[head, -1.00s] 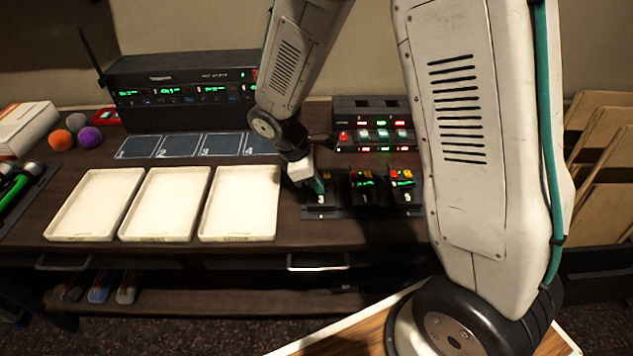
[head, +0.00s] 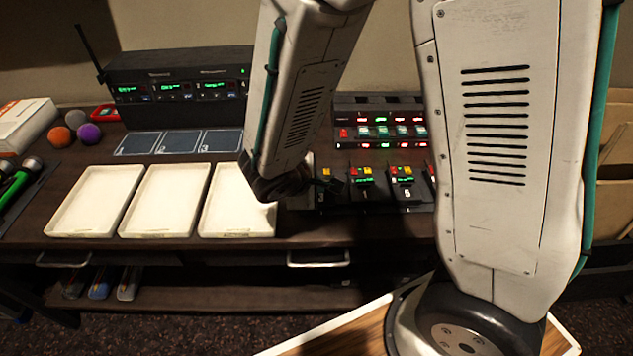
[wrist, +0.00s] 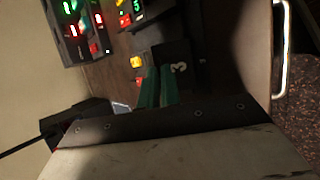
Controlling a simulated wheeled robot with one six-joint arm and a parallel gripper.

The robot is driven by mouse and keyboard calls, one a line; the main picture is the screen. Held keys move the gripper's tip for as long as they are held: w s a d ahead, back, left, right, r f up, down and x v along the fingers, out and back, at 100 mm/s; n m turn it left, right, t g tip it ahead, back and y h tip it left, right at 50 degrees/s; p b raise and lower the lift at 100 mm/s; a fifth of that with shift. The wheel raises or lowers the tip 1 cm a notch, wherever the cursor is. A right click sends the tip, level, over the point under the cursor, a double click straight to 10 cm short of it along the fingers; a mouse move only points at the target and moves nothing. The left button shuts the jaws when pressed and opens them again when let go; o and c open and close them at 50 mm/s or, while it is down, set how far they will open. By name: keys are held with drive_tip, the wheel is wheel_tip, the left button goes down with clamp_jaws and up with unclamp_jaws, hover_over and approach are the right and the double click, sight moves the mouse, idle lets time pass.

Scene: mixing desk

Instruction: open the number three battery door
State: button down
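The number three pack is a dark unit with an orange button. Its dark face with a pale "3" (wrist: 178,68) shows in the wrist view, and its door cannot be told open or shut. In the head view the pack (head: 326,174) is mostly hidden beside my arm. My gripper (wrist: 157,86) has two green fingers close side by side, with little or no gap and nothing seen between them. The fingertips are at or just above the pack, next to the "3"; contact cannot be told. In the head view the fingers are hidden by my arm.
Other packs with lit displays (head: 360,180) and (head: 405,184) stand to the right. A charger-like rack (head: 380,128) stands behind. Pale trays (head: 165,200) lie left, with a dark receiver unit (head: 180,85) behind. A drawer handle (head: 318,262) is below the desk edge.

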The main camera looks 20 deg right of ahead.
drive_tip(key=shift+s+a+t, duration=0.1)
drive_tip(key=shift+s+t, duration=0.1)
drive_tip(key=shift+t, duration=0.1)
idle(0.4)
drive_tip(key=c, duration=1.6)
unclamp_jaws()
drive_tip(key=shift+r, duration=0.1)
drive_tip(key=v, duration=0.7)
drive_tip(key=shift+s+a, duration=0.2)
drive_tip(key=shift+a, duration=0.1)
drive_tip(key=shift+r, duration=0.15)
